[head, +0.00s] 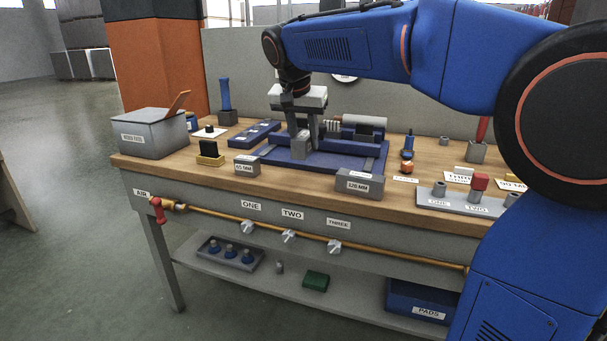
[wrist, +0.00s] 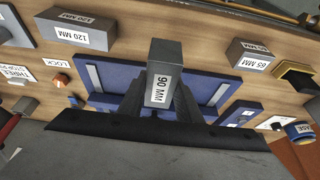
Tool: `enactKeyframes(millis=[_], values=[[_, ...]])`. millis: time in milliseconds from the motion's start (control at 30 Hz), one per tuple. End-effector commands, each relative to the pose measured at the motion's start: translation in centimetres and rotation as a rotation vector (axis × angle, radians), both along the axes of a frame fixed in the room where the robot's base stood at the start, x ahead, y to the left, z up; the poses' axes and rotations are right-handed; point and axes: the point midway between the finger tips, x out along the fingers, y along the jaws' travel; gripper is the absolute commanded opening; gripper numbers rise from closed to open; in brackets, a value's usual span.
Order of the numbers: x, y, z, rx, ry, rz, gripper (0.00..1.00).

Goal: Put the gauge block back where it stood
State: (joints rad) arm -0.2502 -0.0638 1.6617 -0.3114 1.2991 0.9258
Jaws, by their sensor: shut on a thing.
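The gauge block is a grey block labelled 90 MM (wrist: 165,75). My gripper (head: 301,130) is shut on it, with the dark fingers on both sides in the wrist view (wrist: 155,100). In the head view the block (head: 301,146) is upright over the blue fixture plate (head: 345,165); I cannot tell whether it touches the plate. A 65 MM block (head: 246,167) stands near the front edge to the left, and a 120 MM block (head: 360,184) to the right. Bare wood lies between these two blocks.
A grey box (head: 153,137) stands at the left end of the bench. A black block on a yellow base (head: 209,153) is behind the 65 MM block. A grey cylinder (head: 364,122) lies behind the gripper. An orange-and-blue item (head: 407,155) and a grey rack (head: 455,200) are right.

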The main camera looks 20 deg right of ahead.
Motion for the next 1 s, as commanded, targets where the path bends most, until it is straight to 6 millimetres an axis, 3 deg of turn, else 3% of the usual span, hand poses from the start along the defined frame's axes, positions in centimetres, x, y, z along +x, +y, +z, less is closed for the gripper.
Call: enactKeyframes(millis=[200,433,700,1000], values=[[-0.1,0.0,-3.2,0.000,0.000,0.000,0.00],[0.0,0.0,-4.6,0.000,0.000,0.000,0.00],[0.0,0.0,-7.9,0.001,0.000,0.000,0.00],[0.0,0.0,-8.0,0.001,-0.001,0.000,0.00]])
